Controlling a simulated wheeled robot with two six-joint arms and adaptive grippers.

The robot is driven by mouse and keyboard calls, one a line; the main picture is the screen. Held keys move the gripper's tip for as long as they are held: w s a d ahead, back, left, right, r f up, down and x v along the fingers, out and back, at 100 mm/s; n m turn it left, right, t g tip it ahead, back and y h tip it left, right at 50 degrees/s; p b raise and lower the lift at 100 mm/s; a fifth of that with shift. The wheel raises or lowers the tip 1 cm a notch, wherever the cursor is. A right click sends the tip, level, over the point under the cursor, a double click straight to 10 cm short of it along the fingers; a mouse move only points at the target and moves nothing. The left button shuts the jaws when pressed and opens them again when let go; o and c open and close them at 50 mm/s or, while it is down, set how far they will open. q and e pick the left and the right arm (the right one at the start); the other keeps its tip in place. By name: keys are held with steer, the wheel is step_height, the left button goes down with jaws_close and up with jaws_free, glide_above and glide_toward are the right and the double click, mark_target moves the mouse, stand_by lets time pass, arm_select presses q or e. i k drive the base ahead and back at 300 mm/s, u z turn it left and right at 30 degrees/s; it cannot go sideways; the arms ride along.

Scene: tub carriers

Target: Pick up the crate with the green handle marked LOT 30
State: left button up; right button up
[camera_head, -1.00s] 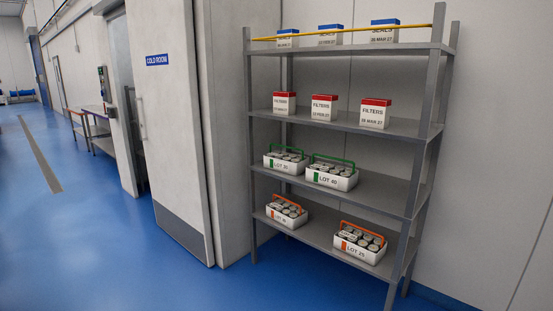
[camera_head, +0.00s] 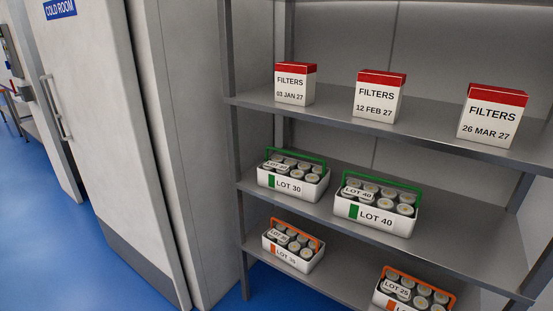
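The crate marked LOT 30 (camera_head: 309,190) is white with a green handle (camera_head: 296,155) and a green label patch, and it holds several lidded tubs. It stands upright at the left end of the middle shelf (camera_head: 440,244). To its right on the same shelf is a similar green-handled crate marked LOT 40 (camera_head: 352,211). There is a gap between the two crates. Neither of my grippers is in view.
Orange-handled crates stand on the shelf below, one at left (camera_head: 293,262) and LOT 25 (camera_head: 398,302) at right. Red-lidded FILTERS boxes (camera_head: 295,88) stand on the shelf above. A grey upright (camera_head: 236,150) and the COLD ROOM door (camera_head: 100,130) are at left.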

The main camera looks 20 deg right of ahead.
mark_target(305, 181)
steer(key=i, duration=1.4)
steer(key=z, duration=2.4)
